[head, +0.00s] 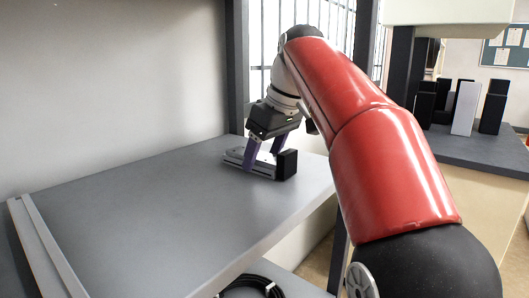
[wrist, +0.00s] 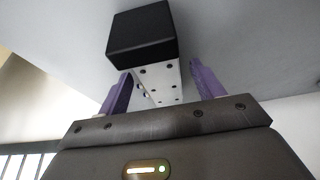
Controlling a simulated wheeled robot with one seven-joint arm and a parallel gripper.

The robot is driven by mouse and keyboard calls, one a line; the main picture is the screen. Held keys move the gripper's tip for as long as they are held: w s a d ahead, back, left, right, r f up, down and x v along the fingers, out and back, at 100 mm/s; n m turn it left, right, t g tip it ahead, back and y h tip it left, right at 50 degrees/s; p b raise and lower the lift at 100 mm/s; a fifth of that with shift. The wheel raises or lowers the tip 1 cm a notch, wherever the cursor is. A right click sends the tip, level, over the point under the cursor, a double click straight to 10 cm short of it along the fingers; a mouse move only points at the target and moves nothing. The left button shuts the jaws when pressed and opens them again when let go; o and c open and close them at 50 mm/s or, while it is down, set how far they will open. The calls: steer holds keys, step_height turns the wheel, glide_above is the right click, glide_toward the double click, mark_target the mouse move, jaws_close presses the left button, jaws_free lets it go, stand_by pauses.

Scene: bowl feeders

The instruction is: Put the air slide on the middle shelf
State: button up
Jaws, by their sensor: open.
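The air slide (head: 238,158), a pale grey metal bar with a black end block (head: 287,163), rests on a grey shelf (head: 150,225) near its far right corner. My gripper (head: 264,158) reaches down over it with purple fingers on either side of the bar. In the wrist view the air slide's metal body (wrist: 160,84) with screw holes lies between the two fingers (wrist: 160,92), and its black block (wrist: 142,34) sticks out beyond them. Gaps show beside the bar, so the gripper is open around it.
A dark upright post (head: 237,65) stands behind the shelf's far corner. Black coiled cable (head: 255,283) lies on a lower level at the front. On the right, a separate dark table (head: 480,152) holds several black and white upright blocks. Most of the shelf surface is clear.

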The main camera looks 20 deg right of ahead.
steer(key=p+v, duration=0.1)
steer(key=v, duration=0.6)
steer(key=shift+r+p, duration=0.1)
steer(key=shift+p, duration=0.25)
steer(key=shift+s+d+r, duration=0.1)
steer(key=shift+r, duration=0.05)
